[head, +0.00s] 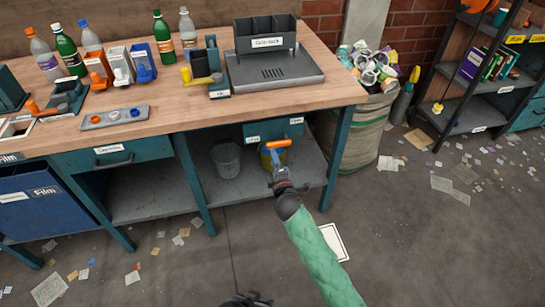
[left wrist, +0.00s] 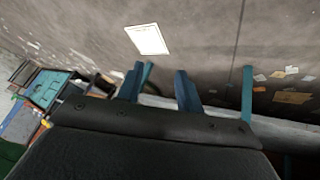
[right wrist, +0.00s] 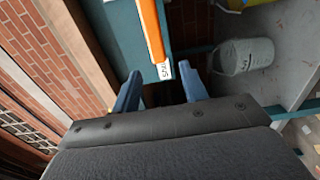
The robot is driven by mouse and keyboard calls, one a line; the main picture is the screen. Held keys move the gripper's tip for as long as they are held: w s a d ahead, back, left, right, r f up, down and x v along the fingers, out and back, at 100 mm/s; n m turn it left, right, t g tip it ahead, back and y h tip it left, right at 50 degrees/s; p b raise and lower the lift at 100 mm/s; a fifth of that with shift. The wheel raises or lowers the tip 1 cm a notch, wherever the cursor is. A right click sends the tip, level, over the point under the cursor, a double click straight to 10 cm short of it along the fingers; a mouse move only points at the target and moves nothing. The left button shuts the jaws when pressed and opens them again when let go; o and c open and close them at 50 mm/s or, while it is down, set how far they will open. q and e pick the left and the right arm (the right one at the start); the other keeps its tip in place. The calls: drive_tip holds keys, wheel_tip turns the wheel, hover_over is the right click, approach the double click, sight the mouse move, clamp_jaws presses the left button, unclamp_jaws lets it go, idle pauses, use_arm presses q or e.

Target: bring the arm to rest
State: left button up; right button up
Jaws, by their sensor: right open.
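My right gripper (head: 277,168), at the end of the green-sleeved arm, is in front of the drawer under the bench. In the right wrist view its blue fingers (right wrist: 158,86) are apart with nothing held between them. The drawer's orange handle (right wrist: 151,28) shows just beyond the fingertips; I cannot tell whether they touch. The handle also shows in the head view (head: 278,144). My left gripper (head: 245,300) is only a dark piece at the bottom edge of the head view. In the left wrist view its fingers (left wrist: 157,78) are apart and empty above the floor.
The bench (head: 190,105) carries bottles, small bins and a grey scale-like unit (head: 272,68). A grey bucket (head: 227,160) and a yellow bucket (head: 268,160) stand on its lower shelf. A full sack (head: 358,130) stands right of the bench. Scraps litter the floor.

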use_arm(q)
drive_tip(key=shift+w+r, duration=0.1)
drive_tip(key=shift+w, duration=0.05)
idle(0.4)
